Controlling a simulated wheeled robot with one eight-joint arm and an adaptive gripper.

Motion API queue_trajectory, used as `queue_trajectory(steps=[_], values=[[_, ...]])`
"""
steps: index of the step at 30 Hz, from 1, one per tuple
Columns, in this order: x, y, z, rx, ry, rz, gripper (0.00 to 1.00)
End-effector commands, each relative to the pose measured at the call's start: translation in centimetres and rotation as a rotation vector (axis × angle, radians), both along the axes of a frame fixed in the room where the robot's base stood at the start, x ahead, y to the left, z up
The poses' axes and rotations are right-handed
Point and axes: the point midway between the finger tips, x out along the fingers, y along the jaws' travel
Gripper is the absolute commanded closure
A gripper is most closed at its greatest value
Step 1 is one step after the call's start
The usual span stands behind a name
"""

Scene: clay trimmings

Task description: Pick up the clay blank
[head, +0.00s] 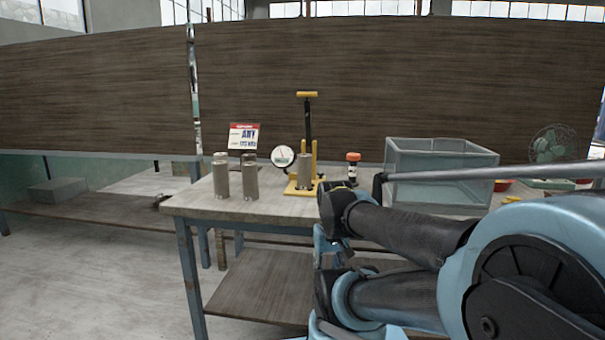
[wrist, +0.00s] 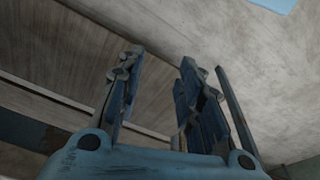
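Grey-brown cylinders that look like clay blanks stand upright near the left end of the table (head: 290,208). One is a left cylinder (head: 221,180), with what may be another close behind it. A second cylinder (head: 250,178) stands just to its right. A similar cylinder (head: 304,170) stands in a yellow press (head: 308,95) with a black upright. I cannot tell which one is the blank. My gripper (wrist: 158,60) is open in the wrist view, with nothing between its fingers and no cylinder in sight there. In the head view I cannot make out its fingers.
A round dial (head: 283,155), a sign (head: 244,137) and a red-capped bottle (head: 353,166) stand near the press. A clear-walled bin (head: 440,180) is to the right, partly behind my arm. A lower shelf (head: 255,285) lies under the table. Floor at left is clear.

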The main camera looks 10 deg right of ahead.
Motion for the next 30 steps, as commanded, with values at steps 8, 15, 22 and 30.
queue_trajectory(steps=[8,15,22,30], values=[[0.0,0.0,0.0,0.0,0.0,0.0,0.64],[0.8,0.2,2.8,0.008,-0.012,0.036,0.27],[6.7,0.6,10.3,0.029,-0.017,0.172,0.27],[15.1,0.4,18.9,0.059,-0.041,0.354,0.27]])
